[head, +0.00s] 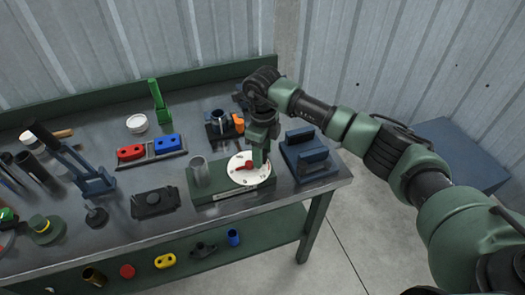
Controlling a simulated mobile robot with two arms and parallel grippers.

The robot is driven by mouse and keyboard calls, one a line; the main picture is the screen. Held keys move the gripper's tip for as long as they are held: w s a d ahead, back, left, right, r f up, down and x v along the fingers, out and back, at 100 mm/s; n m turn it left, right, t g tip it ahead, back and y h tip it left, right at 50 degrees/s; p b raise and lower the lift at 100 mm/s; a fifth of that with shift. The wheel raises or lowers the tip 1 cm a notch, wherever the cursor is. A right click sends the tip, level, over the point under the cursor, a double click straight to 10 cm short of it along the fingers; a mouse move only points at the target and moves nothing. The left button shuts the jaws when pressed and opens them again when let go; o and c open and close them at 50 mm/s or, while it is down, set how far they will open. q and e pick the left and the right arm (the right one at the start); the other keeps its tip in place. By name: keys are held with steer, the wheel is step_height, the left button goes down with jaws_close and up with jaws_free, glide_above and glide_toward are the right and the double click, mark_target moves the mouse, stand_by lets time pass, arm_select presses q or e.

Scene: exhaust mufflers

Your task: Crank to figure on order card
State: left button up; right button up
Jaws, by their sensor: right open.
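A green fixture block (225,190) stands near the right front edge of the workbench. On it sits a white round dial plate (236,174) with marks on its face, and a red knob or crank part (248,165) at its upper middle. A grey metal cylinder (200,171) stands on the left of the same block. My right gripper (260,162) points down over the right side of the dial, open, close to the red part. Whether it touches the red part I cannot tell. No order card can be made out. My left gripper is not in view.
A blue block device (307,155) stands right of the dial. A rack with red and blue pieces (150,153), a black box (155,202) and a green upright stand (159,103) lie to the left. Several parts sit on the lower shelf (215,242).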

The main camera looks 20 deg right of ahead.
jaws_close()
steer(key=shift+w, duration=0.1)
